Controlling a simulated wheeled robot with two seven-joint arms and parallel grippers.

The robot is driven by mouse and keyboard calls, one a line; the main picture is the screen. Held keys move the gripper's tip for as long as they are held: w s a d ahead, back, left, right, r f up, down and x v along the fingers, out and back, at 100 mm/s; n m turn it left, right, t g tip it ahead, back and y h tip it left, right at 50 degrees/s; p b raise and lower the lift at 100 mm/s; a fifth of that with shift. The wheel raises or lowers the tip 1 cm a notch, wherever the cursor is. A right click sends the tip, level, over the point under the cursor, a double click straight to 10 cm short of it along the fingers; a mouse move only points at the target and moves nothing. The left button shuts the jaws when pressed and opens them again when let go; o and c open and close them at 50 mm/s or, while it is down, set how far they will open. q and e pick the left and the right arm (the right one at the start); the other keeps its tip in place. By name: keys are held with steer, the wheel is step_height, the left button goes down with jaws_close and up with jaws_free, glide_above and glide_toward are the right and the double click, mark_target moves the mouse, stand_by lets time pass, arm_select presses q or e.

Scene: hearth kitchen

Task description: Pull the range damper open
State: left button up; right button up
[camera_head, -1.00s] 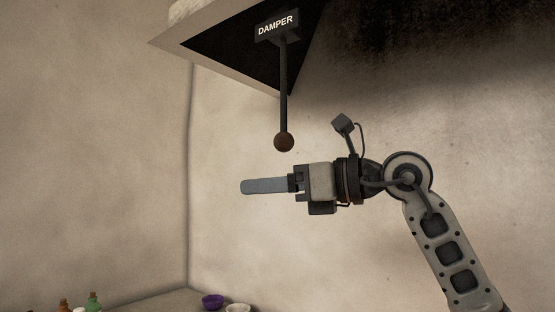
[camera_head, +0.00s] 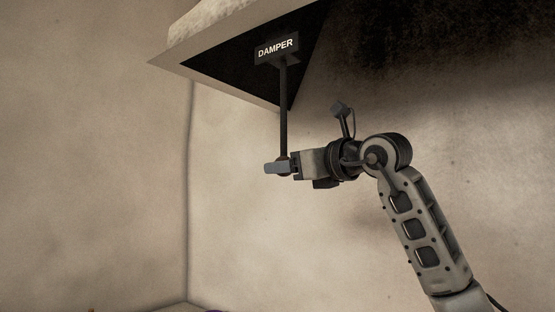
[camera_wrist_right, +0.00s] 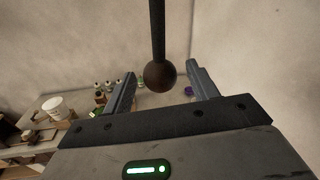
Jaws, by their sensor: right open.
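The damper is a dark rod (camera_head: 283,105) hanging from a plate (camera_head: 277,48) lettered DAMPER under the range hood. A round brown knob (camera_wrist_right: 160,75) is at the rod's lower end. In the head view my right gripper (camera_head: 278,168) is at the knob's height and its finger hides most of the knob. In the right wrist view my right gripper (camera_wrist_right: 162,88) is open, with one finger on each side of the knob and visible gaps to both. My left gripper is in neither view.
The hood (camera_head: 230,30) hangs above, its dark underside over the rod. In the right wrist view a counter (camera_wrist_right: 70,110) lies below at left, with a white container (camera_wrist_right: 53,107) and several small bottles. Bare walls stand behind; the air around the gripper is clear.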

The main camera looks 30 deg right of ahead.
steer(key=w, duration=0.3)
steer(key=shift+w+a+p, duration=0.1)
steer(key=shift+a+p, duration=0.25)
steer(key=shift+w, duration=0.2)
